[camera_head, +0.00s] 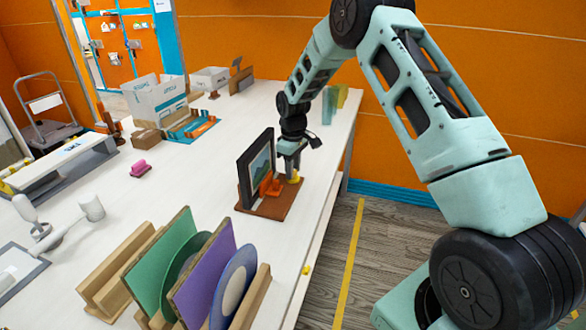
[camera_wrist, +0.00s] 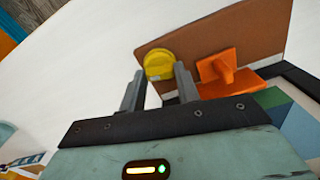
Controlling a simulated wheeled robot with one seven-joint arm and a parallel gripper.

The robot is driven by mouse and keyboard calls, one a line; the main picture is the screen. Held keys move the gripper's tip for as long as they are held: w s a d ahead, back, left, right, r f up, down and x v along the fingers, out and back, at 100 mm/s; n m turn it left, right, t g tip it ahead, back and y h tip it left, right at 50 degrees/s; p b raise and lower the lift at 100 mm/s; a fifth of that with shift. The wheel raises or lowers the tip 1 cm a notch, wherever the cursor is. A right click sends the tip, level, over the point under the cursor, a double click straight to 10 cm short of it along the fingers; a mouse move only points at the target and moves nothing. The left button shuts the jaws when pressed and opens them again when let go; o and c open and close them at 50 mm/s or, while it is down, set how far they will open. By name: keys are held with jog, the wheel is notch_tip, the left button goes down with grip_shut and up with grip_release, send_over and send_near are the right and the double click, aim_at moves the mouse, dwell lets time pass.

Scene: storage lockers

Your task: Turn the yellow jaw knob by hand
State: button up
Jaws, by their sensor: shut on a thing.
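The yellow jaw knob (camera_head: 294,177) stands on a brown base board (camera_head: 275,206), to the right of an orange jaw piece (camera_head: 271,187) and a dark-framed picture (camera_head: 257,166). My gripper (camera_head: 289,158) points down at the knob from above. In the wrist view the yellow knob (camera_wrist: 159,66) shows between the two grey fingers of my gripper (camera_wrist: 160,88), which are shut on it. The orange piece (camera_wrist: 220,75) lies just right of the fingers on the brown board (camera_wrist: 262,35). The knob's lower part is partly hidden by the fingers.
A wooden rack (camera_head: 118,270) with coloured panels and discs stands at the front of the white table (camera_head: 187,167). The table's right edge runs close beside the board.

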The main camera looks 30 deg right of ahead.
jog(key=m, duration=0.4)
jog(key=shift+w+r+m, duration=0.1)
jog(key=shift+m, duration=0.3)
jog(key=m, duration=0.3)
jog(key=shift+m, duration=0.3)
jog(key=m, duration=0.4)
jog(key=shift+m, duration=1.6)
jog(key=shift+d, duration=0.1)
jog(key=o, duration=1)
notch_tip(320, 180, up, 17)
jog(key=b, duration=0.1)
jog(key=shift+r+b, duration=0.15)
jog(key=shift+b, duration=0.25)
